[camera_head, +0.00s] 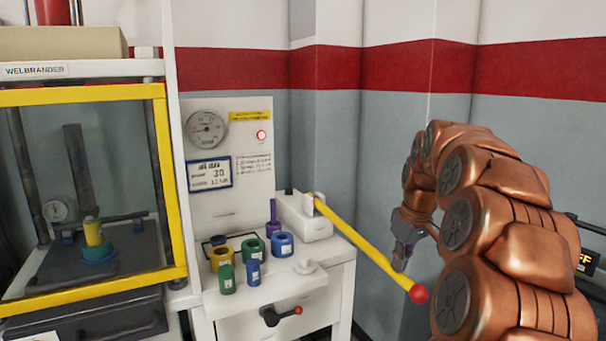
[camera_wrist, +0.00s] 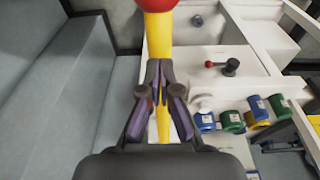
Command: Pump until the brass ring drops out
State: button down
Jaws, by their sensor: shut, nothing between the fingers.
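A yellow pump lever (camera_head: 365,247) with a red ball end (camera_head: 419,293) slopes down from a white pump block (camera_head: 302,217) toward the front right. My gripper (camera_head: 400,264) is shut and empty, close above the lever near its ball. In the wrist view the shut fingertips (camera_wrist: 159,66) lie in line with the lever (camera_wrist: 158,38); whether they touch it I cannot tell. In the press chamber behind a yellow frame, a yellow plug (camera_head: 92,232) stands on a teal ring (camera_head: 98,252). I cannot pick out a brass ring for certain. A round dial gauge (camera_head: 207,129) is on the white panel.
The white bench holds several coloured collars and plugs, among them a yellow collar (camera_head: 220,256) and a blue collar (camera_head: 282,244). A small black valve handle with a red knob (camera_head: 297,311) juts from the bench front. The grey wall is close behind the lever.

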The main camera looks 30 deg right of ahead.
notch_tip(320, 180, up, 12)
jog(key=p, duration=0.5)
jog(key=shift+w, duration=0.3)
jog(key=shift+f, duration=0.15)
jog(key=shift+s+f+b, duration=0.15)
jog(key=shift+f+b, duration=1.6)
jog(key=shift+f, duration=1.6)
jog(key=shift+s+f+b, duration=0.15)
jog(key=shift+f+b, duration=1.55)
jog(key=shift+f, duration=1.65)
